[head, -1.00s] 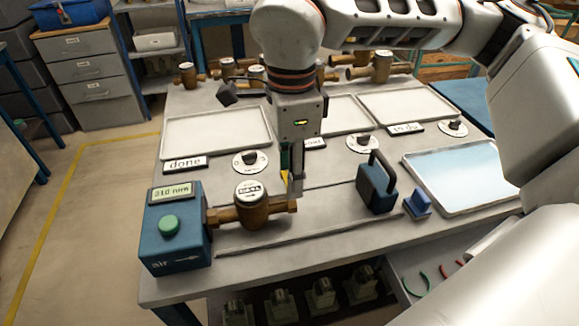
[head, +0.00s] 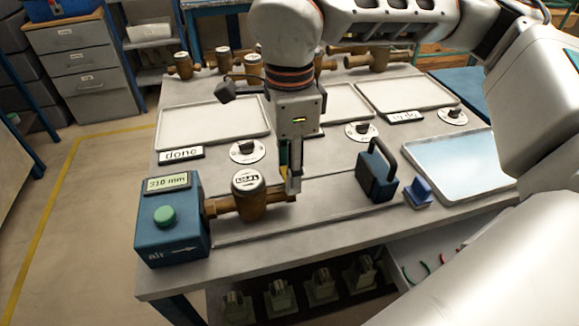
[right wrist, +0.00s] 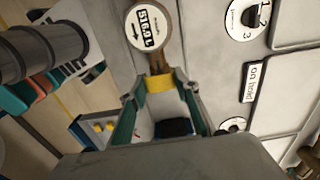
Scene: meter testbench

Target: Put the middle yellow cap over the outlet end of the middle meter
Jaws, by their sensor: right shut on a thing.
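The meter on the bench (head: 250,196) is a brass body with a round white dial, joined at its left to the blue air box (head: 172,222). Its outlet end points right, towards my right gripper (head: 291,186). The dial also shows in the right wrist view (right wrist: 150,28). There my right gripper (right wrist: 160,98) is shut on a yellow cap (right wrist: 160,83), held between the fingertips at the meter's brass outlet pipe. I cannot tell whether the cap is over the pipe end or just against it. My left gripper is not in view.
A blue handled block (head: 377,172) and a small blue block (head: 418,194) stand to the right. An empty tray (head: 215,147) lies behind, by the "done" label (head: 181,153). Several other brass meters stand at the back.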

